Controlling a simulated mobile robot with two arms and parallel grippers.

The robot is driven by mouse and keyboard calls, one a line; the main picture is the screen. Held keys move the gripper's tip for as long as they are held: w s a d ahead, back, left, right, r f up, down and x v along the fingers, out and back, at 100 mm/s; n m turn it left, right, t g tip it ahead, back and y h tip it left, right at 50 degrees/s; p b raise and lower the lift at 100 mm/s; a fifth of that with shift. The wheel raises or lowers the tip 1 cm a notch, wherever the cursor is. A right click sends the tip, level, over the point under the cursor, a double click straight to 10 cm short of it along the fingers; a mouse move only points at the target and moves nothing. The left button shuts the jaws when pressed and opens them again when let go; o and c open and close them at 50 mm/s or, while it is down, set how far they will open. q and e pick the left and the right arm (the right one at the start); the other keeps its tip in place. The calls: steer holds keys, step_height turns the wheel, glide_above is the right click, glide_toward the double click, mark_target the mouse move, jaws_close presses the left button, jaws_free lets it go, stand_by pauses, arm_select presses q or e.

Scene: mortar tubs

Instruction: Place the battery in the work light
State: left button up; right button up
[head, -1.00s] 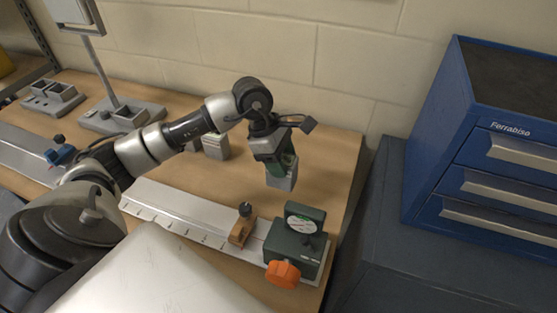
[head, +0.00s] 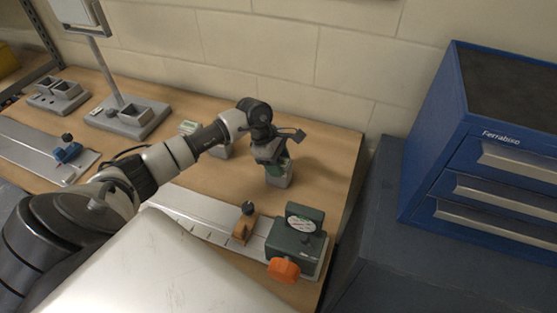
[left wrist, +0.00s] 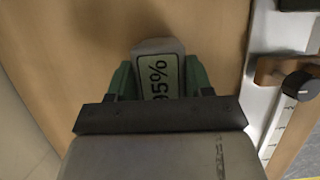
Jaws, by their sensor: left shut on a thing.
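My left gripper (head: 275,168) is shut on a grey battery (head: 285,179) over the right part of the bench. In the left wrist view the battery (left wrist: 158,77) sits between the green fingers, its display reading 95%. I cannot tell whether it touches the bench. The work light (head: 128,119) stands at the back left, with a grey base, a post and a lamp panel at the top edge. An open square socket shows on its base. My right gripper is not in view.
A grey two-socket unit (head: 57,96) stands at far left. Another block with a green display (head: 188,127) is partly behind my forearm. A metal rail with a dark green gauge box (head: 297,244) and orange knob lies in front. A blue drawer cabinet (head: 480,150) stands at right.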

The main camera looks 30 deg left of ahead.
arm_select(q)
steer(key=shift+f, duration=0.1)
steer(key=o, duration=1.2)
